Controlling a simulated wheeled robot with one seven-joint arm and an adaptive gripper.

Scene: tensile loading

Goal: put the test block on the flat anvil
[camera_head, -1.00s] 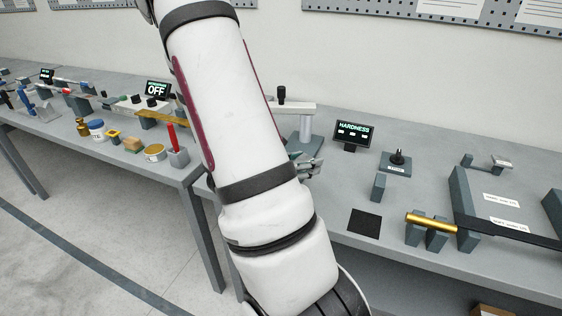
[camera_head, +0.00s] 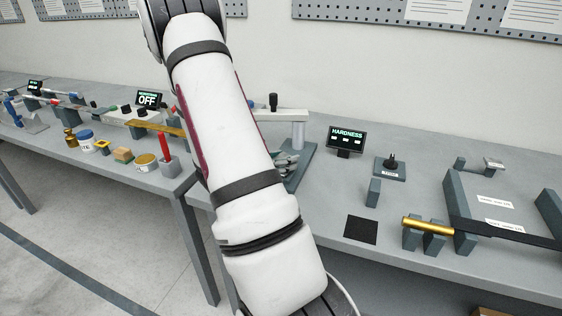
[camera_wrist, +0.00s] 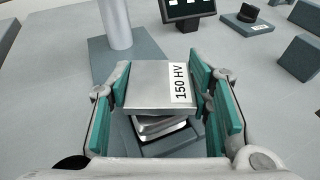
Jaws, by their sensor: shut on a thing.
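The test block (camera_wrist: 150,88), a flat silver slab labelled "150 HV", is between the teal pads of my gripper (camera_wrist: 162,92) in the wrist view. The pads are shut on its left and right sides and it looks about level. Just below it are shiny metal pieces (camera_wrist: 163,132), partly hidden by the block; I cannot tell whether they are the flat anvil or whether the block touches them. They stand over the tester's dark grey base (camera_wrist: 105,60). In the head view my arm hides most of the gripper and the block.
The tester's round column (camera_wrist: 115,22) rises close beyond my gripper. The HARDNESS display (camera_head: 346,138) and a black knob on a base (camera_head: 391,166) stand to the right. A small grey block (camera_head: 374,192) and a black mat (camera_head: 360,230) lie nearer the table edge.

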